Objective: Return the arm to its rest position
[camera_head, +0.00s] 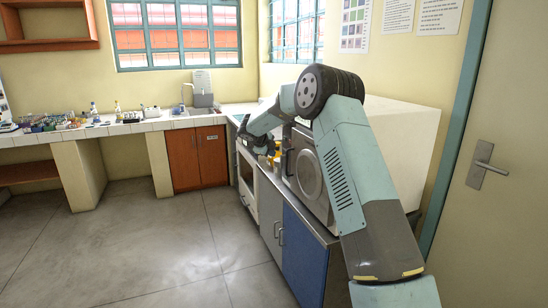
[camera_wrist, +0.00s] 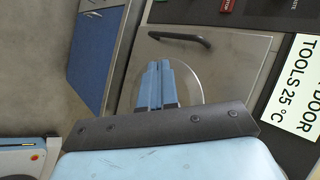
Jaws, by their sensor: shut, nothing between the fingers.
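My gripper (camera_wrist: 160,66) shows in the wrist view with its two blue fingers together and nothing between them. It is in front of a grey metal door (camera_wrist: 225,60) with a round pane behind the fingers and a dark bar handle (camera_wrist: 180,38) above them. I cannot tell whether the fingers touch the door. In the head view my arm rises from the lower right, bends at a high elbow and reaches left over the counter. Its far end is dark and small there, and the fingers cannot be made out.
A large pale cabinet with a round door (camera_head: 308,178) stands on the right-hand counter, partly behind my arm. A door with a lever handle (camera_head: 487,168) is at right. The tiled bench (camera_head: 150,125) holds several small items. The floor (camera_head: 150,240) is clear.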

